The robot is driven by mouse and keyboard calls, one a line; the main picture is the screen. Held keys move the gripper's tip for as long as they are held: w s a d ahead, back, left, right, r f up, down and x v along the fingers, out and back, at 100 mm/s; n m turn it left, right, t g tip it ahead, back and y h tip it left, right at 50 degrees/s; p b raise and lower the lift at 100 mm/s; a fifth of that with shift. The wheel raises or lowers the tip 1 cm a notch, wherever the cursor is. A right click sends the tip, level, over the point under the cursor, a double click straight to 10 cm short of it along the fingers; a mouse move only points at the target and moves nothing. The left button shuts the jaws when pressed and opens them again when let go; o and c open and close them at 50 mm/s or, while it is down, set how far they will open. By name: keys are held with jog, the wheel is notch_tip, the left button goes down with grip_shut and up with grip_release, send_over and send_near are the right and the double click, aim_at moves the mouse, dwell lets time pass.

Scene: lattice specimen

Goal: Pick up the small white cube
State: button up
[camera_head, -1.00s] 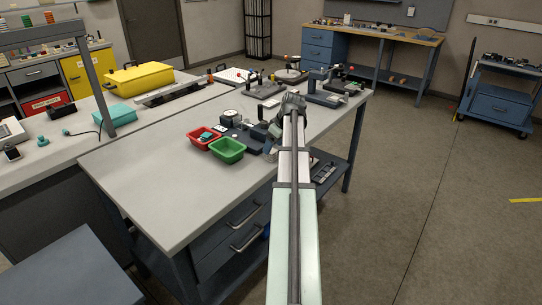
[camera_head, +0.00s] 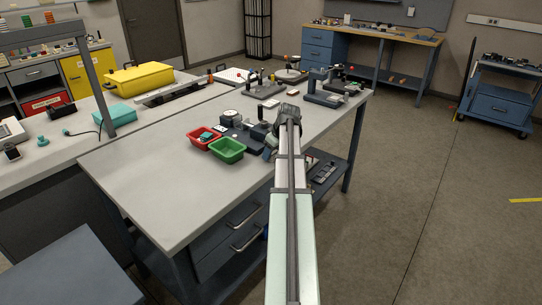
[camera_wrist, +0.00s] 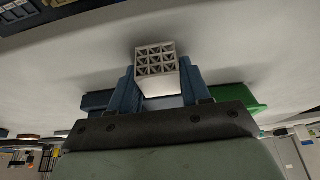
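The small white cube (camera_wrist: 155,62) shows in the wrist view, with an open lattice of triangles on its facing side. It sits between the two blue fingers of my gripper (camera_wrist: 160,85), which appear to press on its left and right sides. Beyond it is the pale table surface, and I cannot tell exactly how far it is from it. In the head view my gripper (camera_head: 288,114) is over the right part of the bench. There the cube is hidden behind the arm and gripper.
The green bin also shows in the wrist view (camera_wrist: 228,97). Dark fixtures stand behind. The bench's left front (camera_head: 150,185) is clear.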

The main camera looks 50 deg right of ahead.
jog(key=c, duration=0.5)
jog(key=shift+o, duration=0.2)
notch_tip(320, 180, up, 10)
dwell(0.4)
